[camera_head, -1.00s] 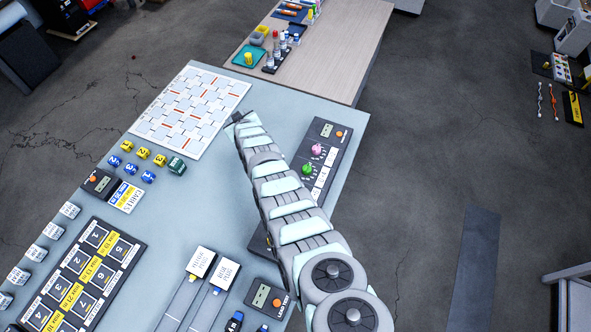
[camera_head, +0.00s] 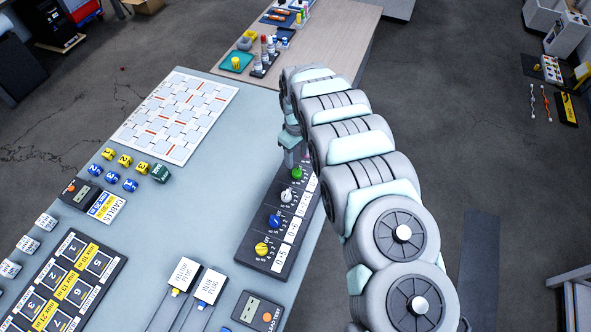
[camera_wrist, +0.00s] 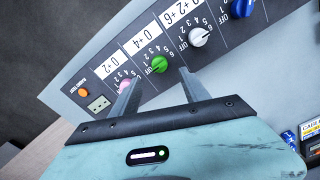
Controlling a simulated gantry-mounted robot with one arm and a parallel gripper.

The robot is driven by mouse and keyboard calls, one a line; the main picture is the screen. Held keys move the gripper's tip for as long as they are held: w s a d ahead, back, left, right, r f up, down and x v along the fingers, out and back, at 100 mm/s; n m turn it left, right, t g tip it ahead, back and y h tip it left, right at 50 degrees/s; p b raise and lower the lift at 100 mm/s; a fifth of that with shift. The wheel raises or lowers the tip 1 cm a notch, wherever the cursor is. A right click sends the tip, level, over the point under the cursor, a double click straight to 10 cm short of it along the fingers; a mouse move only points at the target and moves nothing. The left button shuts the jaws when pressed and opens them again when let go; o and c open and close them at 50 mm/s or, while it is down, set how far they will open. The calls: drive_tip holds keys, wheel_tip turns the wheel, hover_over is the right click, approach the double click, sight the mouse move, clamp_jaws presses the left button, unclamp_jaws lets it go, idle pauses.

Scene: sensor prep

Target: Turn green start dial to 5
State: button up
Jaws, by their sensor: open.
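The green dial (camera_wrist: 159,65) sits on the dark dial panel (camera_wrist: 95,78), between a pink dial (camera_wrist: 124,85) and a white dial (camera_wrist: 199,37) in the wrist view. Numbers are printed around it; its pointer setting is too small to tell. In the head view the green dial (camera_head: 297,173) shows just below my gripper (camera_head: 291,152). My gripper (camera_wrist: 158,80) is open, pointing at the panel, with one fingertip on either side of the green dial in the picture. I cannot tell whether they touch it.
A blue dial (camera_head: 275,221) and a yellow dial (camera_head: 262,249) are on the same panel. An orange button (camera_wrist: 83,91) and small display are at its end. Cubes and a patterned white board (camera_head: 178,115) lie to the left. The table between is clear.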

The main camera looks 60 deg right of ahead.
sight(297, 170)
wheel_tip(297, 170, down, 6)
drive_tip(key=shift+w+r, duration=0.15)
drive_tip(key=shift+r, duration=0.05)
drive_tip(key=shift+f+b, duration=0.75)
drive_tip(key=shift+f, duration=0.9)
drive_tip(key=shift+d, duration=0.1)
clamp_jaws()
